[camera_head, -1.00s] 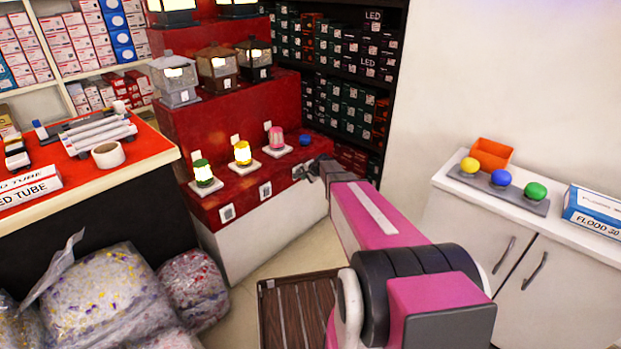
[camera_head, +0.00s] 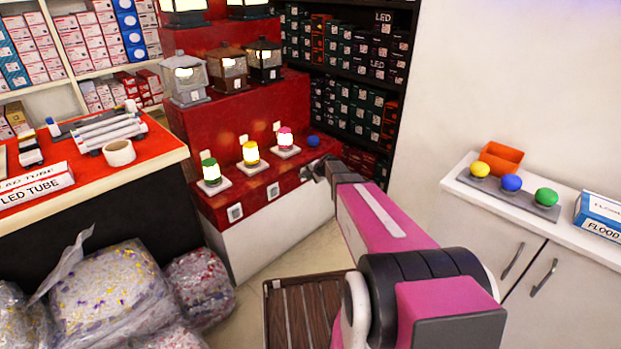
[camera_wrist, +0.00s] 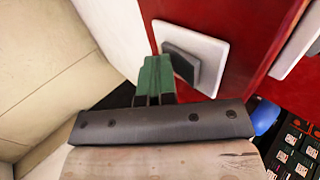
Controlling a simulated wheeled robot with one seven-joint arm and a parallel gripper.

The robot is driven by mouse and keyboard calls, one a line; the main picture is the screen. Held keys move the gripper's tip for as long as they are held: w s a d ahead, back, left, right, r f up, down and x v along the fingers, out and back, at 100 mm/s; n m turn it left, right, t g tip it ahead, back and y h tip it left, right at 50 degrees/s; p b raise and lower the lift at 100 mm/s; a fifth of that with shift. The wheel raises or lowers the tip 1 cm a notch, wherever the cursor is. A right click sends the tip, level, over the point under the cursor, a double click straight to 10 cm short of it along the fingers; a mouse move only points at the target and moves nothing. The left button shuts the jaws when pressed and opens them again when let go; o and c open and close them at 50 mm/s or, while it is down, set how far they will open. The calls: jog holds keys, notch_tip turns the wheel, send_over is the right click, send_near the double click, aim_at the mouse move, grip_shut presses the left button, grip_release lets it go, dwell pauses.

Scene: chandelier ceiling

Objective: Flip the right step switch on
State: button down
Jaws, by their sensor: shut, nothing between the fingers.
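The red step (camera_head: 254,207) has small white switch plates on its front face. The left switch (camera_head: 235,212) and middle switch (camera_head: 273,190) show in the head view; my arm's end covers the right one there. In the wrist view the right switch (camera_wrist: 183,66) is a white plate with a grey rocker. The gripper also shows in the head view (camera_head: 313,168). The pink-topped lamp (camera_head: 285,140) glows.
A green-topped lamp (camera_head: 211,172) and a yellow-topped lamp (camera_head: 250,154) glow on the step. A white cabinet (camera_head: 480,235) stands at right, plastic bags (camera_head: 112,292) at lower left. Some floor is clear before the step.

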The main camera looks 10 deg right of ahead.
jog(key=shift+r, duration=0.8)
jog(key=s+d+f+v, duration=0.1)
jog(key=f+v, duration=0.1)
jog(key=v, duration=1.1)
jog(key=shift+s+d, duration=0.15)
jog(key=shift+s, duration=0.15)
jog(key=shift+s+f, duration=0.2)
jog(key=shift+f, duration=0.45)
